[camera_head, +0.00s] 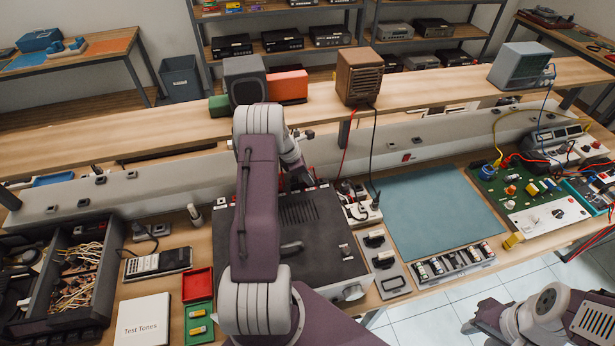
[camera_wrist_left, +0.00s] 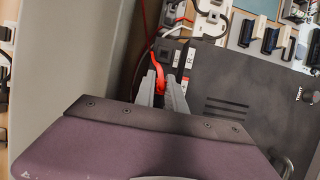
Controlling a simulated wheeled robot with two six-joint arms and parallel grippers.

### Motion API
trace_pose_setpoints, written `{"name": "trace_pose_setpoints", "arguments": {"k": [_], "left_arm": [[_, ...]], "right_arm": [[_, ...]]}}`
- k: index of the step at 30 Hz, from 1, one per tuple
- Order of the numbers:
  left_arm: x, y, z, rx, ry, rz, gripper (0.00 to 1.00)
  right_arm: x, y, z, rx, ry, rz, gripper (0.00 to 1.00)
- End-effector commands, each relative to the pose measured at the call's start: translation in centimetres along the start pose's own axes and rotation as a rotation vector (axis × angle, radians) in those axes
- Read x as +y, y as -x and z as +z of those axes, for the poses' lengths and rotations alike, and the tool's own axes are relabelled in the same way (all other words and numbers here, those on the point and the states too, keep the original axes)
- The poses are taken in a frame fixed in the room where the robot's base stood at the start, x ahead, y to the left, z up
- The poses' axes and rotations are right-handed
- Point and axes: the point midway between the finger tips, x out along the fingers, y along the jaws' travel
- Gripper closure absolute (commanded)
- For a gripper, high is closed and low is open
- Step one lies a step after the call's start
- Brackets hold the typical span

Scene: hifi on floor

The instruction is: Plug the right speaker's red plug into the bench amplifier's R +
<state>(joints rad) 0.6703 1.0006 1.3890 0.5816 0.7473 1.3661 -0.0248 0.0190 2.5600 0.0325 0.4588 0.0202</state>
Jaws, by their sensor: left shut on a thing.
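The bench amplifier is a black box (camera_head: 330,262) on the bench, below and right of my left arm; its top and rear edge fill the left wrist view (camera_wrist_left: 235,75). White labels and small red marks show along that rear edge. My left gripper (camera_wrist_left: 165,88) is shut on the red plug (camera_wrist_left: 159,76) over this edge; I cannot tell whether the plug touches a socket. In the head view my arm largely hides the gripper. The wooden right speaker (camera_head: 359,76) stands on the raised shelf with a red and a black cable hanging down. My right gripper is out of view.
A grey speaker (camera_head: 245,80) stands on the shelf behind my arm. A power strip (camera_head: 362,210) and blue mat (camera_head: 440,212) lie right of the amplifier. A cable tray (camera_head: 72,285), red tray (camera_head: 197,285) and notebook (camera_head: 143,320) lie left.

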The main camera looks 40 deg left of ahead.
Motion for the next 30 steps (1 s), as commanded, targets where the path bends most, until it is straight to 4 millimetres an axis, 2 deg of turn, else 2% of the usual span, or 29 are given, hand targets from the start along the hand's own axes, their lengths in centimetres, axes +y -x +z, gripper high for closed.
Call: {"name": "trace_pose_setpoints", "arguments": {"k": [12,13,15,25,28,30], "left_arm": [[-0.1,-0.1,-0.1,0.001,0.0,-0.002,1.0],[-0.1,-0.1,-0.1,0.001,0.0,-0.002,0.77],[-0.1,-0.1,-0.1,0.001,0.0,-0.002,0.6],[0.0,0.1,-0.1,0.0,0.0,-0.001,0.6],[0.0,1.3,-0.1,0.0,-0.002,0.001,0.6],[0.1,2.8,-0.1,-0.001,-0.001,0.003,0.6]], "right_arm": [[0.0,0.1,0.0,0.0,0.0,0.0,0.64],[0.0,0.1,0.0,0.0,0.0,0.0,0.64],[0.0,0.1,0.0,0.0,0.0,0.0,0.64],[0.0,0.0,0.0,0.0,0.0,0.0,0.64],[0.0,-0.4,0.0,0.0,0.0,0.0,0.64],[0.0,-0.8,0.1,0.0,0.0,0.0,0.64]]}}
